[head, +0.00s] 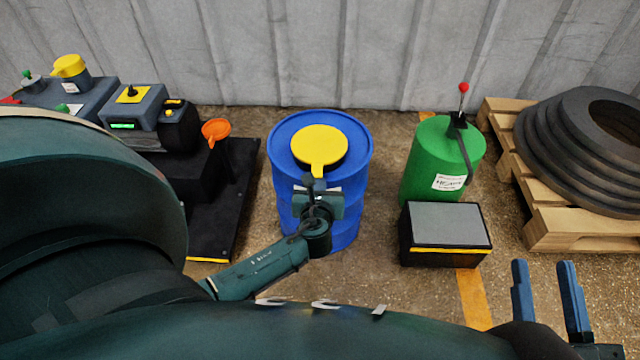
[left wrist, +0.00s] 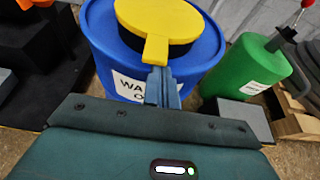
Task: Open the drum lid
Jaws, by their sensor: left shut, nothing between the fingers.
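A blue drum (head: 345,210) stands upright in the middle of the head view, with a round yellow lid (head: 320,145) on a dark neck on its top. The lid has a yellow tab (head: 317,168) that sticks out toward me. My left gripper (head: 315,182) is at the front of the drum, with its shut fingertips at the end of the tab. In the left wrist view, the shut fingers (left wrist: 162,86) are right below the tab (left wrist: 156,50); I cannot tell if they touch it. The lid (left wrist: 165,18) looks closed. My right gripper (head: 548,290) is open and empty at the lower right.
A green drum (head: 430,160) with a red-knobbed lever stands right of the blue drum, behind a black box (head: 445,255) with a grey top. A pallet (head: 570,230) with stacked dark rings is at the far right. Dark equipment with an orange funnel (head: 216,130) is on the left.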

